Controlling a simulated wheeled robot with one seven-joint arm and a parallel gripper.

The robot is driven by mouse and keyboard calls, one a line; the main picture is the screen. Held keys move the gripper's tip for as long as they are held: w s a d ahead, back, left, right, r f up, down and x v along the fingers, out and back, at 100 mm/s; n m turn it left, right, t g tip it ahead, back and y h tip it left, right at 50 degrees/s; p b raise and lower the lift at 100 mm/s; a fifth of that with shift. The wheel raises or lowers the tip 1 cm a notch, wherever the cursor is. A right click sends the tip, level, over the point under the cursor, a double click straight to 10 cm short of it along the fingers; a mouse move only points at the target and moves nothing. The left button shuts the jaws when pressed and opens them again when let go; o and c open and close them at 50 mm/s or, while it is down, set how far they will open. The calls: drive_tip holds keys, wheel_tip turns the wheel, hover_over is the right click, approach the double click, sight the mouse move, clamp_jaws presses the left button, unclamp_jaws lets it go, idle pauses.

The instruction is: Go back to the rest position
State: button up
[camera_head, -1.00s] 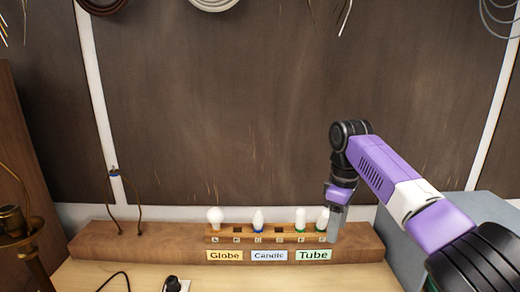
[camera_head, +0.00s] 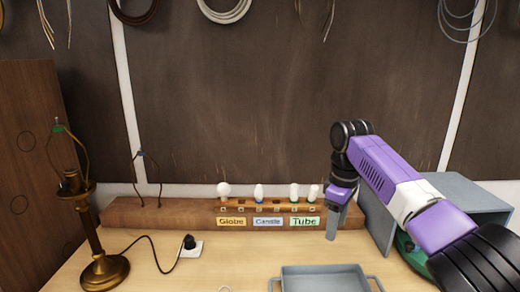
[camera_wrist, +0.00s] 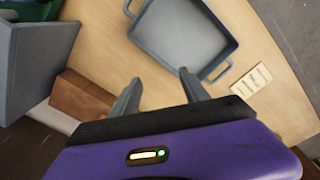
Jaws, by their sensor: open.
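My gripper (camera_head: 334,222) hangs from my purple arm at the right of the head view, in front of the right end of the bulb rack. In the wrist view my gripper (camera_wrist: 158,84) shows its two grey fingers apart, with nothing between them. The bulb rack (camera_head: 268,207) holds a globe bulb (camera_head: 223,189), a candle bulb (camera_head: 259,192) and two tube bulbs (camera_head: 294,192). Its labels read Globe, Candle and Tube.
A grey tray (camera_head: 322,270) lies at the front; it also shows in the wrist view (camera_wrist: 222,50). A brass lamp (camera_head: 104,270) stands at left, near a plug on a white block (camera_head: 192,250). A grey open box (camera_head: 468,193) stands at right.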

drive_tip(key=w+a+r+m+t+y, duration=0.1)
drive_tip(key=w+a+r+t+y, duration=0.1)
drive_tip(key=w+a+t, duration=0.65)
drive_tip(key=s+a+f+m+t+y, duration=0.3)
drive_tip(key=s+a+f+t+y, duration=0.15)
drive_tip(key=s+a+f, duration=0.35)
drive_tip(key=s+d+f+m+h, duration=0.1)
drive_tip(key=s+d, duration=0.4)
drive_tip(key=s, duration=1.3)
drive_tip(key=s+d+f+m+t+h, duration=0.1)
drive_tip(key=s+d, duration=0.5)
drive_tip(key=s, duration=1.3)
drive_tip(key=s+d+f+m+h, duration=0.2)
drive_tip(key=s+d+m+h, duration=0.2)
drive_tip(key=s, duration=1.5)
drive_tip(key=shift+d+f, duration=0.25)
drive_tip(key=shift+d, duration=0.5)
